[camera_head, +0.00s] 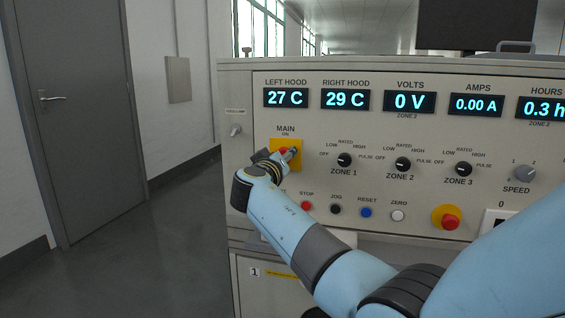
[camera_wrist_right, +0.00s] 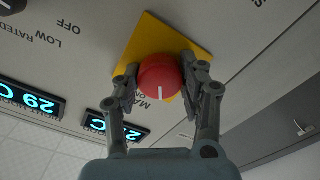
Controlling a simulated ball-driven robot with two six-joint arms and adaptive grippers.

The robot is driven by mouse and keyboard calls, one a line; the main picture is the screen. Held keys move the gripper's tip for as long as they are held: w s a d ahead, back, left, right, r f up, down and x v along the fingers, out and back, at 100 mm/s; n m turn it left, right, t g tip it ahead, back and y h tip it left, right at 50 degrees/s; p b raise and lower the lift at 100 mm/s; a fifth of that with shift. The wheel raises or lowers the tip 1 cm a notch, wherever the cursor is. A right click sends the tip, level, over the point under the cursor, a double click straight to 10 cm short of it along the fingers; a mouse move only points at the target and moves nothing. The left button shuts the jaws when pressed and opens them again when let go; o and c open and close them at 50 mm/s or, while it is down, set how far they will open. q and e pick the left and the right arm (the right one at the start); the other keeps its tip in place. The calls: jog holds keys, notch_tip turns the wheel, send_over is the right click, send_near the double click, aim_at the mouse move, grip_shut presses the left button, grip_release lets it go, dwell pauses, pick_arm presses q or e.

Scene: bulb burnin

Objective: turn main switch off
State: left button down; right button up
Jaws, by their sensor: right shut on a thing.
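The main switch is a red round knob (camera_wrist_right: 160,76) with a white mark, on a yellow plate (camera_wrist_right: 152,30). In the wrist view the mark points down the picture, toward the partly hidden MAIN ON label (camera_wrist_right: 143,101). My right gripper (camera_wrist_right: 168,84) has its fingers on both sides of the knob and is shut on it. In the head view, the yellow plate (camera_head: 277,143) shows under the MAIN label, and my right gripper (camera_head: 288,155) and wrist cover most of the knob. My left gripper is in neither view.
The panel (camera_head: 375,135) has lit displays; VOLTS (camera_head: 409,102) reads 0 V and AMPS (camera_head: 475,105) reads 0.00 A. Zone knobs (camera_head: 344,160) sit right of the switch, with push buttons (camera_head: 366,212) and a red mushroom button (camera_head: 450,222) below. Free floor (camera_head: 160,255) lies left.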

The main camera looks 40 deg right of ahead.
jog(key=n, duration=0.5)
jog(key=shift+n, duration=0.3)
jog(key=n+p, duration=0.1)
jog(key=n, duration=0.4)
jog(key=shift+n, duration=0.3)
jog(key=shift+f, duration=0.1)
jog(key=o, duration=1.2)
jog(key=shift+w+a, duration=0.1)
jog(key=shift+c, duration=0.2)
jog(key=v, duration=0.7)
jog(key=shift+a, duration=0.2)
